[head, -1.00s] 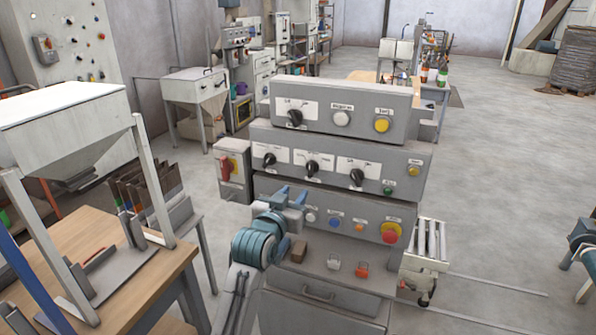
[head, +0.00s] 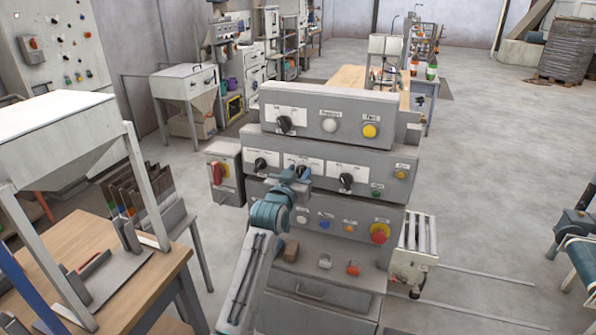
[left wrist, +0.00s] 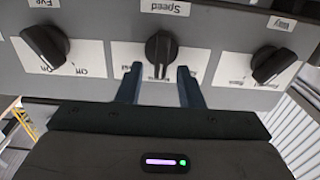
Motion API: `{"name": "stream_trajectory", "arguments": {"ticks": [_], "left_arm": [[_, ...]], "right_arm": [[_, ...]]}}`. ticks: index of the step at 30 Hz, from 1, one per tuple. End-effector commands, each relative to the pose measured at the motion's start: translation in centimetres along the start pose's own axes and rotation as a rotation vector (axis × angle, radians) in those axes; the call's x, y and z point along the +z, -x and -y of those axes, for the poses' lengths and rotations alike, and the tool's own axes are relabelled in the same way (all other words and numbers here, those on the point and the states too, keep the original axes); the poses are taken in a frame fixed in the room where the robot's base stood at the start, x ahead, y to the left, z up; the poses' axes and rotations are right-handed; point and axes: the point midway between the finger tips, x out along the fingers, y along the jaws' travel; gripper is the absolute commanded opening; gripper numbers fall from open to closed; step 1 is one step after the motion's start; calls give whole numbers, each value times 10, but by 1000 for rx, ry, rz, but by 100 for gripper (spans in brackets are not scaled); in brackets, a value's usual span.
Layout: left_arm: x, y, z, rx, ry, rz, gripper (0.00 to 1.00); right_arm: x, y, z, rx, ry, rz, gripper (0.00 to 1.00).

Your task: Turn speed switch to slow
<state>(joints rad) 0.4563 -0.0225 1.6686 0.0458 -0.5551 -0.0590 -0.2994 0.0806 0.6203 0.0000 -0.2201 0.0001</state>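The speed switch (left wrist: 158,50) is a black rotary knob on a white label plate, with an upside-down "Speed" tag (left wrist: 165,8) beside it in the left wrist view. Its grip bar stands about upright in that picture; the plate's words are partly hidden and hard to read. My left gripper (left wrist: 160,85) is open, one finger to each side of the knob's lower end, with nothing between them that I can see touching. In the head view my left gripper (head: 293,178) is in front of the middle panel row and hides the knob. My right gripper is not in view.
Similar black knobs sit close by, at left (left wrist: 45,47) and right (left wrist: 273,65) in the wrist view. A red emergency button (head: 380,233) and coloured buttons are on the lower panel. A red-handled switch box (head: 222,172) stands left of the console. A wooden table (head: 110,255) is at left.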

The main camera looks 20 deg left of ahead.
Motion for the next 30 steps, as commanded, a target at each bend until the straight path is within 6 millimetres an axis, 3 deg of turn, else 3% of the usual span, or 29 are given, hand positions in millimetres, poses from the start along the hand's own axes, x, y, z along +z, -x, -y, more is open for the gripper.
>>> {"name": "stream_trajectory", "arguments": {"ticks": [6,12,22,30], "left_arm": [[0,0,0,0,0,0,34],[0,0,0,0,0,0,0],[0,0,1,0,26,0,0],[-1,0,3,0,171,1,0]], "right_arm": [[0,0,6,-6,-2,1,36],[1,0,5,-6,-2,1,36],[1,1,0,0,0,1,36],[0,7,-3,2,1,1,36]]}}
